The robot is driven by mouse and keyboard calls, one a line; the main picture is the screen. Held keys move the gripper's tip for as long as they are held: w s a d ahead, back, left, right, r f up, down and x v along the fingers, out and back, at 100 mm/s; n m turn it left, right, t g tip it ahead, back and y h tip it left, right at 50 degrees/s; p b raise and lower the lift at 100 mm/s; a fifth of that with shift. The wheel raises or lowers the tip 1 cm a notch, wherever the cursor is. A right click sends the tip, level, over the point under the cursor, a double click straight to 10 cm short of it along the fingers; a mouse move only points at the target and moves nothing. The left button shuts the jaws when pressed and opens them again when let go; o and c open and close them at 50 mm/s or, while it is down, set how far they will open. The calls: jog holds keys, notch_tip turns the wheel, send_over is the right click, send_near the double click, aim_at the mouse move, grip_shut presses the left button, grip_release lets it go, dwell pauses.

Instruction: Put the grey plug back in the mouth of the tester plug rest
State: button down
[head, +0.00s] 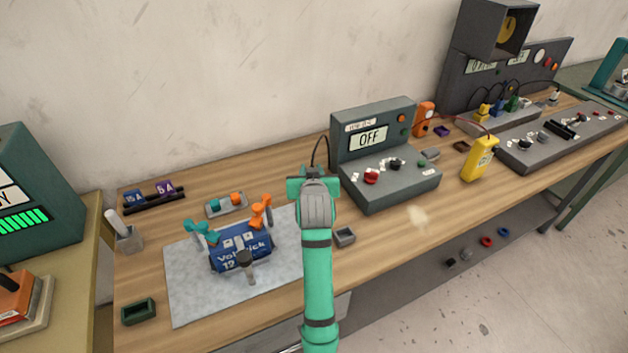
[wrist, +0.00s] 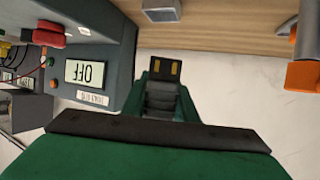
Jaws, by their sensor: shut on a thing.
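My gripper (head: 313,187) is raised above the back of the bench, just left of the OFF tester. In the wrist view, my gripper (wrist: 163,100) is shut on the grey plug (wrist: 162,70), whose dark end shows two gold contacts. In the head view my arm hides the plug. A small grey open box (head: 344,237), apparently the tester plug rest, stands on the bench in front of the tester. It also shows at the top of the wrist view (wrist: 163,14). The plug is apart from it.
The tester (head: 375,140) stands close on the right, with a black cable (head: 320,150) at its left side. A blue battery (head: 240,250) with teal and orange clamps sits on a grey mat (head: 195,295) to the left. Bare wood lies right of the box.

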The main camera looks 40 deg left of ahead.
jog(key=w+a+f, duration=0.1)
jog(key=w+f, duration=0.1)
jog(key=w+a+f, duration=0.4)
jog(key=f, duration=0.1)
jog(key=shift+w+a, duration=0.1)
jog(key=shift+w, duration=0.05)
jog(key=shift+w+a+f, duration=0.1)
jog(key=shift+w+f, duration=0.05)
jog(key=shift+f, duration=1.6)
jog(key=shift+f, duration=0.15)
jog(key=c, duration=1.4)
grip_release()
